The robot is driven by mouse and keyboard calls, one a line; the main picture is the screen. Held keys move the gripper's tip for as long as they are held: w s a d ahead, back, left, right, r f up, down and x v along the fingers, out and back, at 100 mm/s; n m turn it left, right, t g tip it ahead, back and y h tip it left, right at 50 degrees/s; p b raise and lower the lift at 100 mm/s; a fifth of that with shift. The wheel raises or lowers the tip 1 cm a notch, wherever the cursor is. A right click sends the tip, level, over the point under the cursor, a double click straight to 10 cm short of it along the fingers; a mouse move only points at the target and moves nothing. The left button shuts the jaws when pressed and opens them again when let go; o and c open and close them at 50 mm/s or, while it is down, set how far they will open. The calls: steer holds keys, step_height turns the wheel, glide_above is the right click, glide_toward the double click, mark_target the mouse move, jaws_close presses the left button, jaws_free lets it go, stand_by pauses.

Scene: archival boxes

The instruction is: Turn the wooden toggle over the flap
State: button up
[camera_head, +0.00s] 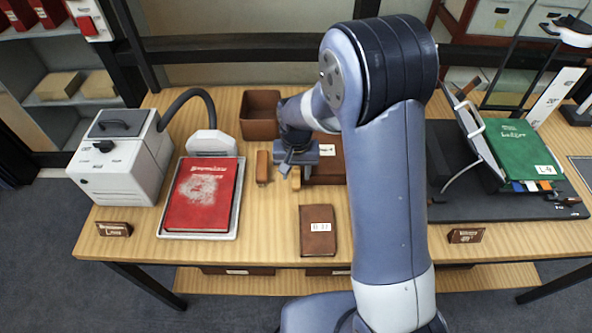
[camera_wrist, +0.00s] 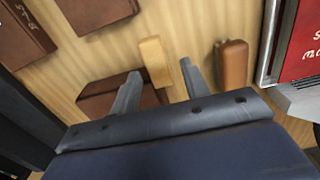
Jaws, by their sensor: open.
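The wooden toggle is probably the light ochre bar (camera_wrist: 155,62) in the wrist view. Its lower end is close to the edge of a dark brown leather-like piece (camera_wrist: 95,100), which may be the flap; I cannot tell whether the bar lies over it. My gripper (camera_wrist: 160,75) is open, one finger on each side of the bar, with visible gaps and nothing held. In the head view my gripper (camera_head: 296,170) hangs low over the table, left of a brown box (camera_head: 328,172) partly hidden by my arm.
A rounded orange-brown block (camera_head: 262,167) stands left of my gripper, also in the wrist view (camera_wrist: 232,65). A red book (camera_head: 203,195) lies on a tray (camera_head: 170,236) further left. A brown labelled book (camera_head: 317,240) lies in front, an open brown bin (camera_head: 259,122) behind.

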jaws_close()
